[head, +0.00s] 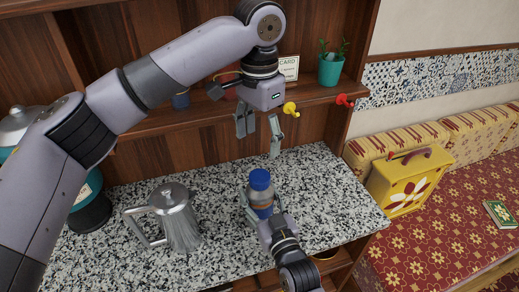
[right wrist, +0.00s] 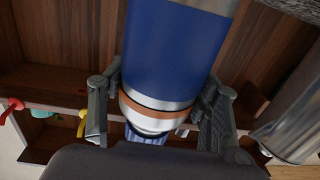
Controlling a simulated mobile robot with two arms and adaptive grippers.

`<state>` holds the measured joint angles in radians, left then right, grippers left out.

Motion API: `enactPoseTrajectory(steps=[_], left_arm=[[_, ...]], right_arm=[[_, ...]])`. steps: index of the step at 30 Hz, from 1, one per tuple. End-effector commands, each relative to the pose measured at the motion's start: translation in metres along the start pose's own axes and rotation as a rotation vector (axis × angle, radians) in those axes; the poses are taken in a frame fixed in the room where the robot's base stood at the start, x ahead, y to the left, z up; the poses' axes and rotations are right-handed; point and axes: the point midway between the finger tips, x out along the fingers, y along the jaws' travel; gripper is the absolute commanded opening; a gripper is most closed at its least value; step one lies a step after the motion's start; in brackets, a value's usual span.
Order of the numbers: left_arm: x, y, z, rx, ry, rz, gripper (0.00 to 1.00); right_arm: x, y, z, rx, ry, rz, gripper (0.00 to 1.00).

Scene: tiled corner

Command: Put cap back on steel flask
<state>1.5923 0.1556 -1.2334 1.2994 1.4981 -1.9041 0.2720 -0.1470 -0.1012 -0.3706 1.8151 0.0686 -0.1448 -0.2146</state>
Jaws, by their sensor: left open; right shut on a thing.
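The steel flask (head: 259,197) stands roughly upright at the counter's right part. It has a blue body, steel neck and orange band. The blue cap (head: 260,178) sits on top of its neck in the head view; I cannot tell how tightly it is seated. My right gripper (head: 261,208) is shut on the flask from the front. In the right wrist view the flask (right wrist: 172,45) lies between its fingers, with the ribbed blue cap (right wrist: 150,136) partly hidden at the neck end. My left gripper (head: 259,136) is open and empty above the cap, fingers pointing down.
A steel pitcher (head: 179,217) stands left of the flask on the speckled counter (head: 315,190). A shelf behind holds a potted plant (head: 330,70) and a card (head: 289,67). Yellow and red pegs (head: 345,101) project from the shelf edge. A yellow box (head: 408,183) sits on the bench at right.

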Motion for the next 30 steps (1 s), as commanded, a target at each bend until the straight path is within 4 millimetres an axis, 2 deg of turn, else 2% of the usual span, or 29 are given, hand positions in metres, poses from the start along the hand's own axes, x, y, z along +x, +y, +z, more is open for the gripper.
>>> enactPoseTrajectory(steps=[10, 11, 12, 21, 30], left_arm=[[-0.0052, 0.0002, 0.0001, 0.001, -0.001, 0.0, 0.66], [-0.0051, 0.0002, 0.0001, 0.001, -0.001, 0.0, 0.66], [-0.0051, 0.0002, 0.0001, 0.001, -0.001, 0.0, 0.66], [-0.0048, 0.0001, 0.0001, 0.0, 0.0, 0.0, 0.66], [-0.0047, 0.0001, 0.0001, 0.0, 0.0, 0.0, 0.66]], right_arm=[[0.0, 0.0001, -0.0002, 0.0, 0.0, 0.0, 0.0], [0.0, 0.0001, -0.0002, 0.0, 0.0, 0.0, 0.59], [0.0, 0.0001, -0.0002, 0.0, 0.0, 0.0, 0.61], [0.0, 0.0, -0.0001, 0.0, 0.0, 0.0, 0.81], [-0.0008, 0.0, 0.0001, 0.0, 0.0, 0.0, 0.81]])
